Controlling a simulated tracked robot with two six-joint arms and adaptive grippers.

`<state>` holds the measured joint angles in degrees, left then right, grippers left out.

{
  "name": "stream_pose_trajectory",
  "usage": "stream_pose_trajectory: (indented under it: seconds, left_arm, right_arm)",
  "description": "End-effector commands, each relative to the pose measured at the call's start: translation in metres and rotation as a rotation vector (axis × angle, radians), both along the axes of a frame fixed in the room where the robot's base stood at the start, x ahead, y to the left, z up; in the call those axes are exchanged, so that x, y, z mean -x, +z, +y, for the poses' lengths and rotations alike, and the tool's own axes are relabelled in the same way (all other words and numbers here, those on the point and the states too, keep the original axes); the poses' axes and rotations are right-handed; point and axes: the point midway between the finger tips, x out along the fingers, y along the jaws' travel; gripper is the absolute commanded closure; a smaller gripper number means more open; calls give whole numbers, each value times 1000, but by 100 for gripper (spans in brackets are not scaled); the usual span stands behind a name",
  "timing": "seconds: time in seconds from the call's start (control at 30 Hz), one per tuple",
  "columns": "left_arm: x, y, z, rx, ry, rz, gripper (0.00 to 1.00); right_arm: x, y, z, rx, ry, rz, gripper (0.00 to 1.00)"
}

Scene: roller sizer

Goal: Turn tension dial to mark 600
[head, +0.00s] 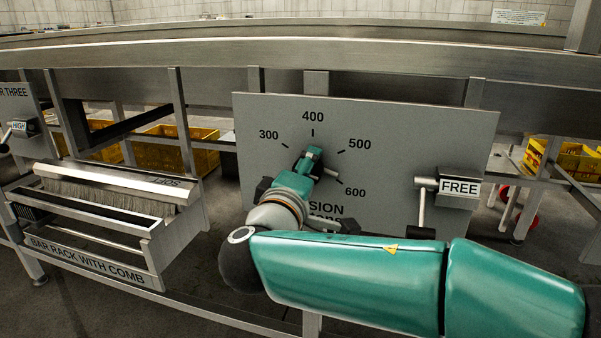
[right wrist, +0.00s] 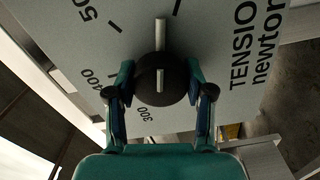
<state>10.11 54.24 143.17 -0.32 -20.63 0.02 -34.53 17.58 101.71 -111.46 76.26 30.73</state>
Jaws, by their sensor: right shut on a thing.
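The tension dial is a round black knob (right wrist: 160,88) with a pale pointer bar (right wrist: 161,36) across it, seen in the right wrist view. My right gripper (right wrist: 160,76) is shut on the knob, one finger on each side. In that view the pointer lies between the 500 mark and the tick (right wrist: 177,8) on its other side, closer to the latter. In the head view my right gripper (head: 311,160) hides most of the knob, and the pointer (head: 328,174) slants down right towards the 600 label (head: 355,192) on the grey panel (head: 420,130). My left gripper is out of view.
A FREE lever (head: 422,212) hangs on the panel's right side, close above my right arm. A bar rack with comb (head: 95,255) stands at the left. Yellow crates (head: 575,162) sit behind the frame. A steel rail runs above the panel.

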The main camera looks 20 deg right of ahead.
Motion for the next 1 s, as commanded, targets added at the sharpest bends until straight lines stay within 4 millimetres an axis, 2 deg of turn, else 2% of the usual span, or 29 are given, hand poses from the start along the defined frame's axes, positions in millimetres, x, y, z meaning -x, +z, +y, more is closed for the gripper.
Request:
stream_pose_trajectory:
  seconds: [0.03,0.4,0.93,0.97,1.0]
  left_arm:
    - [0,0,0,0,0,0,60]
    - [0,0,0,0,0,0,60]
    - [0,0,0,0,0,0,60]
    - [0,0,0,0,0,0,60]
    - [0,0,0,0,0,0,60]
  right_arm:
    - [-2,-6,5,-27,14,-6,82]
    - [-1,-5,4,-166,13,-102,82]
    - [-1,-4,4,-185,12,-117,82]
    - [-1,-4,4,-185,12,-117,43]
    - [-1,-4,4,-184,12,-117,36]
